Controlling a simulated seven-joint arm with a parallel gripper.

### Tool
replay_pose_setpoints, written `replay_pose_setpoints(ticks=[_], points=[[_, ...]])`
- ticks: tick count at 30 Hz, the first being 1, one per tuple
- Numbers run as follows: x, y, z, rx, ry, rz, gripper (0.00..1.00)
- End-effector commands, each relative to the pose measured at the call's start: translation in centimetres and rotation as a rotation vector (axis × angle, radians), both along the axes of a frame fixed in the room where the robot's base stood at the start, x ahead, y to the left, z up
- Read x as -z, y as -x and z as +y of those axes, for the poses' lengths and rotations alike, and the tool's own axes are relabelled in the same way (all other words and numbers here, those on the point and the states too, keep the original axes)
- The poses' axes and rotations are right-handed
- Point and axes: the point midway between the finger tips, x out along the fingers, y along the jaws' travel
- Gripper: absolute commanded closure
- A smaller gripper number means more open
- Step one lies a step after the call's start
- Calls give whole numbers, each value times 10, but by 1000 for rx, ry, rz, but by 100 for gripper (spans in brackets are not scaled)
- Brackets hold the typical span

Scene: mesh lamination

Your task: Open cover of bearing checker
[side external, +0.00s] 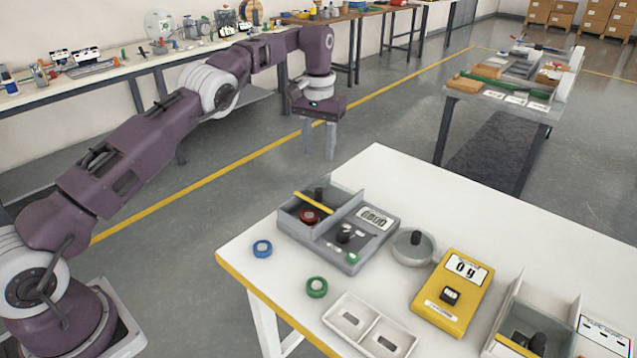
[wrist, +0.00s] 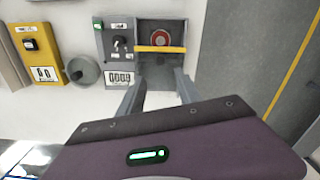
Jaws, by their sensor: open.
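The grey device (side external: 352,246) that looks like the bearing checker stands near the far left corner of the white table. Its left part is a box compartment with a yellow bar (side external: 314,202) across it and a red ring (side external: 309,217) inside. The right part has a display and a black knob. In the wrist view, the yellow bar (wrist: 160,49) crosses just below the red ring (wrist: 160,38). I cannot tell whether a clear cover closes the box. My gripper (side external: 319,153) is open and empty, above and beyond the device, its fingers pointing down, apart from the bar.
A blue ring (side external: 262,248) and a green ring (side external: 316,287) lie in front of the device. A round grey lidded dish (side external: 413,247) and a yellow scale (side external: 452,285) stand to its right. A white two-part tray (side external: 369,329) and another grey box (side external: 515,345) are near the front.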

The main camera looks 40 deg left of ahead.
Motion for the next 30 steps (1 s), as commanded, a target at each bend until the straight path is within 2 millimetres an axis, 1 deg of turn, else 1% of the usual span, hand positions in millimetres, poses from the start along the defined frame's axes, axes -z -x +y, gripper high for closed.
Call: replay_pose_setpoints(ticks=[1,12,15,19,22,24,26,30], points=[[-7,0,0,2,-2,-4,59],[31,-43,-3,-28,-20,-228,59],[41,-52,-3,-40,-34,-310,59],[53,-59,-4,-55,-64,-446,59],[60,-53,-5,-65,-102,-584,59],[59,-42,-6,-67,-138,-690,59],[54,-29,-7,-64,-168,-773,59],[37,4,-9,-48,-226,-926,59]])
